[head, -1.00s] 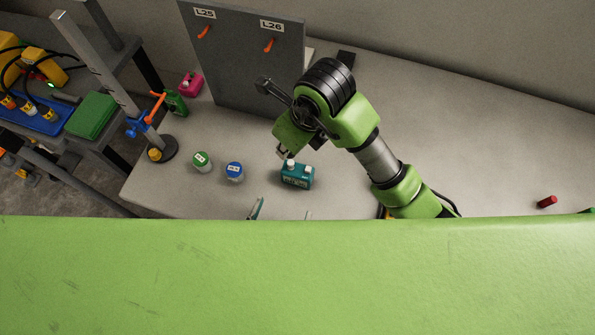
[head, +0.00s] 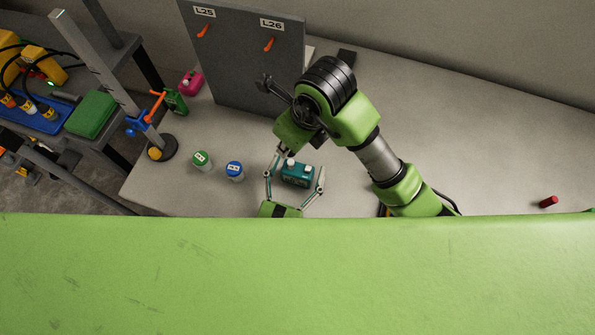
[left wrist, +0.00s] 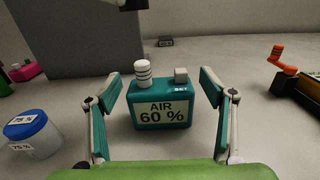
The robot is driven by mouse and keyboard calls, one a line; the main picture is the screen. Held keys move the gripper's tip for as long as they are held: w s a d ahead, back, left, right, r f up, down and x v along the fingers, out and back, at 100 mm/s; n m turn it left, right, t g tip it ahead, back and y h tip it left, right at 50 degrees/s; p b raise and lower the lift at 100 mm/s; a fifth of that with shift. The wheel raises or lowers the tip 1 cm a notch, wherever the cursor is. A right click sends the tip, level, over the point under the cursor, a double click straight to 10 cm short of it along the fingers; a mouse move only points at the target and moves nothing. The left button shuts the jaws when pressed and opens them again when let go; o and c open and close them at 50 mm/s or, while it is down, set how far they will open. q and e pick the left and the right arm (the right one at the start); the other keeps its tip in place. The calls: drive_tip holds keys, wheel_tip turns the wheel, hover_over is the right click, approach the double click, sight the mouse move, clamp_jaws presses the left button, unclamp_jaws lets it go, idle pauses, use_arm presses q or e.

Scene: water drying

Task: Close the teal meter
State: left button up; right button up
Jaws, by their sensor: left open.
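The teal meter (head: 298,175) stands upright on the grey bench in the head view. In the left wrist view the meter (left wrist: 160,113) faces me and reads "AIR 60 %". The left wrist view shows the left gripper (left wrist: 161,82) spread wide. My right gripper (head: 284,148) is just behind the meter, its fingers mostly hidden.
A blue-lidded jar (head: 235,170) and a green-lidded jar (head: 202,160) stand left of the meter. A grey panel (head: 245,75) labelled L25 and L26 stands behind. A clamp stand (head: 165,148) is further left. A red cylinder (head: 548,202) lies far right; the bench between is mostly clear.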

sight(291, 161)
use_arm(q)
drive_tip(key=c, duration=1.7)
use_arm(e)
drive_tip(key=shift+m, duration=0.5)
drive_tip(key=shift+f, duration=2.5)
drive_tip(key=shift+f, duration=0.85)
drive_tip(key=shift+f, duration=0.65)
drive_tip(key=shift+d+f, duration=0.1)
drive_tip(key=shift+f, duration=0.15)
use_arm(q)
drive_tip(key=shift+r, duration=0.1)
use_arm(e)
drive_tip(key=shift+r, duration=0.1)
